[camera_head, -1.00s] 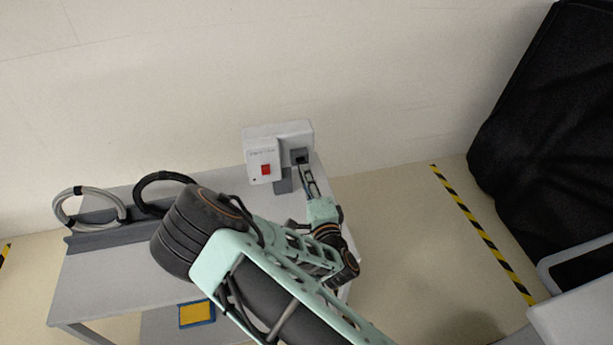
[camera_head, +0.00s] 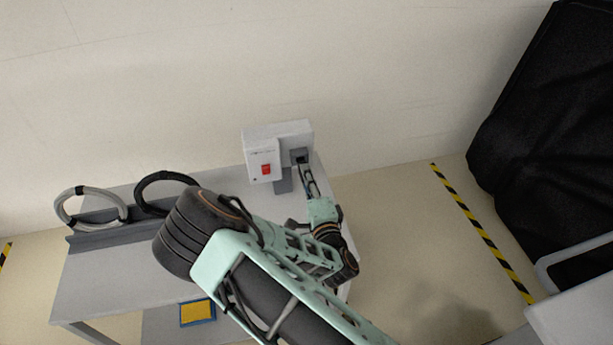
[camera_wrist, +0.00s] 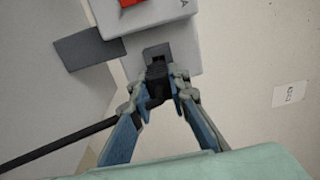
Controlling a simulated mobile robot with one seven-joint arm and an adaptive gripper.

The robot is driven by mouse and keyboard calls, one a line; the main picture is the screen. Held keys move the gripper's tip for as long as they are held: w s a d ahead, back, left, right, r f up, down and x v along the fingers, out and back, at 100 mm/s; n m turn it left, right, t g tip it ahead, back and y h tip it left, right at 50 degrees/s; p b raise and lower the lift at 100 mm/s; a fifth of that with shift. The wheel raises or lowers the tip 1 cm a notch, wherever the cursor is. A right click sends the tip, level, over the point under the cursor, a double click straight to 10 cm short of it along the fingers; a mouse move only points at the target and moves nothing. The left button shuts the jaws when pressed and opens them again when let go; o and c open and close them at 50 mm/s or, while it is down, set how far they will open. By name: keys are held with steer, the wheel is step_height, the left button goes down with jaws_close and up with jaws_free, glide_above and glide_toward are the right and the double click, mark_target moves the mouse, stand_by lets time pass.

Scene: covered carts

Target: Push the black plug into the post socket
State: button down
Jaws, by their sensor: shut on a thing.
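The black plug (camera_wrist: 157,84) is between the fingertips of my gripper (camera_wrist: 158,92), which is shut on it. Its black cable (camera_wrist: 70,140) runs off to the left in the wrist view. The plug's front end is at the dark opening of the grey post socket (camera_wrist: 158,52); how deep it sits cannot be told. My gripper (camera_head: 304,172) is just below the socket there, and the plug is too small to make out.
The white box has a red switch (camera_head: 266,169). The grey cart top (camera_head: 120,265) carries a grey cable coil (camera_head: 64,208) and a black coil (camera_head: 150,180) in a holder at the left. A wall stands behind. A black-covered cart (camera_head: 550,130) is at the right.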

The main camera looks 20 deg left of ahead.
steer(key=shift+p+x, duration=0.4)
steer(key=shift+x, duration=1.25)
steer(key=c, duration=1.8)
jaws_free()
steer(key=shift+o, duration=0.2)
steer(key=shift+d, duration=0.1)
steer(key=v, duration=1.2)
steer(key=shift+r, duration=0.1)
